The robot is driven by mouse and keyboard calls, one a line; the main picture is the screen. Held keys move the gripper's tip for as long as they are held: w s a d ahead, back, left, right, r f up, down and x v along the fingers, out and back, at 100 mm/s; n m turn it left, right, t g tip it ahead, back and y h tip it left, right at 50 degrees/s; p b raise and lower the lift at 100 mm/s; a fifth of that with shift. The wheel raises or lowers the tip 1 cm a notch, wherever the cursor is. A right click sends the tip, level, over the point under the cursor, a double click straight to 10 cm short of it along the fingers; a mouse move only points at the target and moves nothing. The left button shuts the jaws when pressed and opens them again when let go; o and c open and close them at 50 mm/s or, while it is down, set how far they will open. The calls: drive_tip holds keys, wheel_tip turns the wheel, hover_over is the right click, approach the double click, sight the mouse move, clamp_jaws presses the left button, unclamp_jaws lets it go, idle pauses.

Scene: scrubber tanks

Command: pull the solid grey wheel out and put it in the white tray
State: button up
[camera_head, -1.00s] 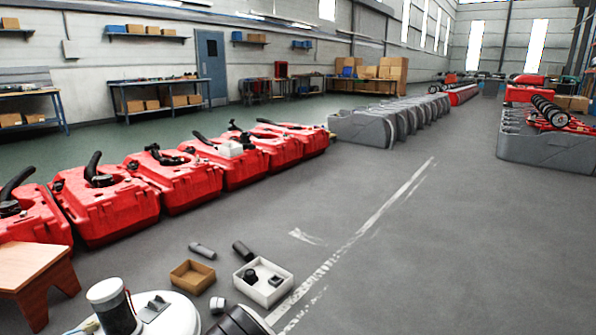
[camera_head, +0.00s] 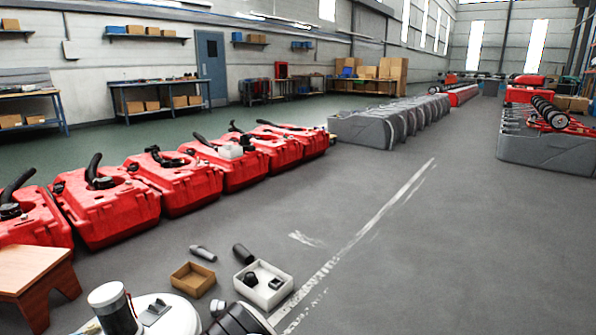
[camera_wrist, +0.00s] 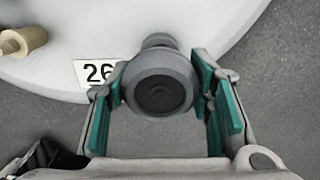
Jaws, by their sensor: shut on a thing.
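The solid grey wheel (camera_wrist: 160,88) is round with a dark centre and sits between the green-padded fingers of my gripper (camera_wrist: 163,82). The fingers are shut on its sides. A narrower grey part shows behind the wheel, against the white rounded tank (camera_wrist: 62,38); I cannot tell whether they are still joined. The white tray (camera_head: 284,294) is on the floor in the head view and holds a black round piece (camera_head: 250,279) and a small dark block (camera_head: 275,284). My gripper's fingers cannot be made out in the head view.
A brown box (camera_head: 181,285) stands left of the tray. A grey cylinder (camera_head: 203,253) and a black cylinder (camera_head: 242,253) lie behind them. A wooden stool (camera_head: 30,270) is at the left. A tan peg (camera_wrist: 24,41) sticks out of the tank near a "26" label. Open floor lies to the right.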

drive_tip(key=shift+r+p, duration=1.05)
drive_tip(key=shift+r, duration=0.5)
drive_tip(key=shift+s+d+f, duration=0.1)
